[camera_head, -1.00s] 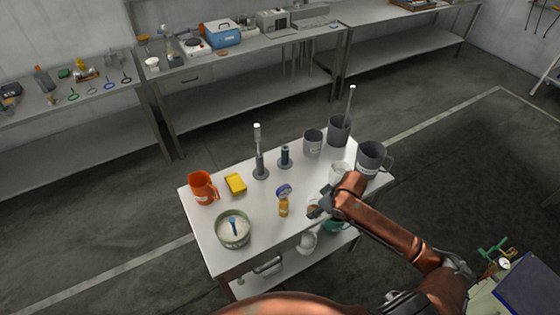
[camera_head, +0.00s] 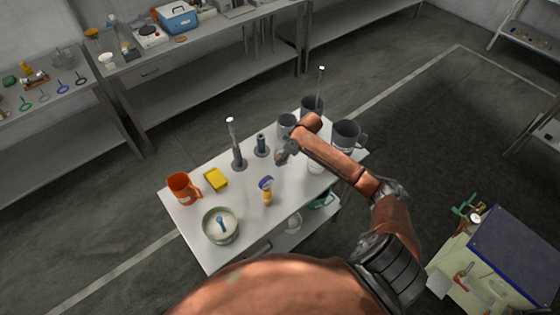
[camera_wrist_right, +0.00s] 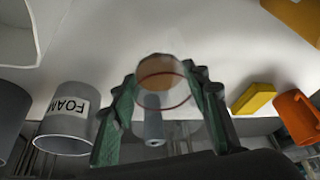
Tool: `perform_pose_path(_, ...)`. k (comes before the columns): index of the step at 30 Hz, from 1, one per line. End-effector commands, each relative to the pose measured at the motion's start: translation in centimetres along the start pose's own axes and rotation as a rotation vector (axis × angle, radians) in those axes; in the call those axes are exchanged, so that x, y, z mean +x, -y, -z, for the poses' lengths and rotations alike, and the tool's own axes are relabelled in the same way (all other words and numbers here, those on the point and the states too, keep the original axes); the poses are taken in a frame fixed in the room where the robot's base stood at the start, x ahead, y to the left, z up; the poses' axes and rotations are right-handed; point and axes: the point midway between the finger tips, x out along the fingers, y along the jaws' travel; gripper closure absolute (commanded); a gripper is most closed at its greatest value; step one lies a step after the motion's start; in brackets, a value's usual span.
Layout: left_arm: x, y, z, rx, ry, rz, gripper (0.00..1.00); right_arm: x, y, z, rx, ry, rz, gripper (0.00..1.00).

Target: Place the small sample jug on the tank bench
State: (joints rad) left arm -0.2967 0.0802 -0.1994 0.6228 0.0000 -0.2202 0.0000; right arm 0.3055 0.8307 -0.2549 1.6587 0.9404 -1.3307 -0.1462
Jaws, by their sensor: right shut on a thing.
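My right gripper (camera_head: 283,156) is over the right half of the white-topped bench (camera_head: 190,222), near the grey cups. In the right wrist view its green fingers (camera_wrist_right: 160,110) are shut on a small clear vessel with a brownish round area and a dark red rim line, apparently the small sample jug (camera_wrist_right: 162,82). The jug is hard to make out in the head view, where the gripper hides it. Its contact with the bench cannot be told. Which bench is the tank bench is not marked. My left gripper is not in view.
An orange jug (camera_head: 183,188), yellow block (camera_head: 216,179), green-rimmed bowl (camera_head: 220,228) and small yellow bottle (camera_head: 267,195) stand left and front. A grey FOAM cup (camera_wrist_right: 68,120), which also shows in the head view (camera_head: 287,124), and a dark mug (camera_head: 346,137) stand close by.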

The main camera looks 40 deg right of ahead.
Motion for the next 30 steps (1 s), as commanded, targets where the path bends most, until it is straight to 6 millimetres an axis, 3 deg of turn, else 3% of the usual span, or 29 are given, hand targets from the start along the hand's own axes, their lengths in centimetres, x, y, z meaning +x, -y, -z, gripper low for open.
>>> perform_pose_path(5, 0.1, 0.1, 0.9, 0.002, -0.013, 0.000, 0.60, 2.2, -0.7, 0.8, 0.000, -0.002, 0.000, 0.82)
perform_pose_path(10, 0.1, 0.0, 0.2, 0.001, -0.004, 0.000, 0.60, 3.5, -1.1, 1.0, -0.001, -0.001, 0.000, 0.82)
perform_pose_path(15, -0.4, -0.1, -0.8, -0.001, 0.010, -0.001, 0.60, 5.5, -1.0, 0.0, -0.001, 0.000, -0.001, 0.82)
perform_pose_path(27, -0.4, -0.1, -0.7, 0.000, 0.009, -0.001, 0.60, 6.2, -1.1, -0.3, -0.001, -0.001, -0.002, 0.82)
perform_pose_path(28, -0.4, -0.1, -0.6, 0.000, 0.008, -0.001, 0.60, 6.2, -1.1, -0.3, -0.001, -0.001, -0.002, 0.56)
perform_pose_path(30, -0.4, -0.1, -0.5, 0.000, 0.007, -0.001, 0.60, 6.2, -1.0, -0.3, -0.001, -0.001, -0.002, 0.51)
